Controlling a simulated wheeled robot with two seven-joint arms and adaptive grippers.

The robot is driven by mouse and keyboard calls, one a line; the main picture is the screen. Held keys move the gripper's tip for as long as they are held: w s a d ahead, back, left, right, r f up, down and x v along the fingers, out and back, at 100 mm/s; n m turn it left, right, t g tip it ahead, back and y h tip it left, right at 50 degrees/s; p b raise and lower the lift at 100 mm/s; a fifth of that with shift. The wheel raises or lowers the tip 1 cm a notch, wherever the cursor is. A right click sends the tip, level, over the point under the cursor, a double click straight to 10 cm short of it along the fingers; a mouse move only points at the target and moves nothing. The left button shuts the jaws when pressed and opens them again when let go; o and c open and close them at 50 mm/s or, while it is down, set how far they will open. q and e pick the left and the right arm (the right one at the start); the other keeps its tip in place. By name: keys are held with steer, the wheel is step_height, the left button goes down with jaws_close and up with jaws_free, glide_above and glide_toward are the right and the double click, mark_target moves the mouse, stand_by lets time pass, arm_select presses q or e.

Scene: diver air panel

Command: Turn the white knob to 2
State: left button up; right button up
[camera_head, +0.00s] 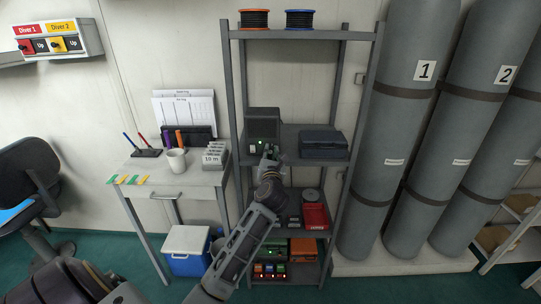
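I cannot make out a white knob in the head view. A dark box (263,118) with a small green light and pale marks near its lower edge stands on the middle shelf of the rack. My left arm reaches up from the bottom, and my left gripper (269,152) is just in front of the lower part of this box and hides some of it. Its fingers are small and blurred, so I cannot tell whether they are open, shut or touching anything. My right gripper is not in view.
A dark case (323,144) lies to the right on the same shelf of the metal rack (354,110). Large grey cylinders (397,130) stand right of it. A Diver panel (60,39) hangs top left.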

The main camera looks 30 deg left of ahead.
arm_select(q)
steer(key=shift+o, duration=0.6)
steer(key=shift+s+d, duration=0.1)
steer(key=shift+s+d, duration=0.25)
steer(key=shift+s, duration=0.1)
steer(key=v, duration=1.1)
steer(key=shift+w, duration=0.1)
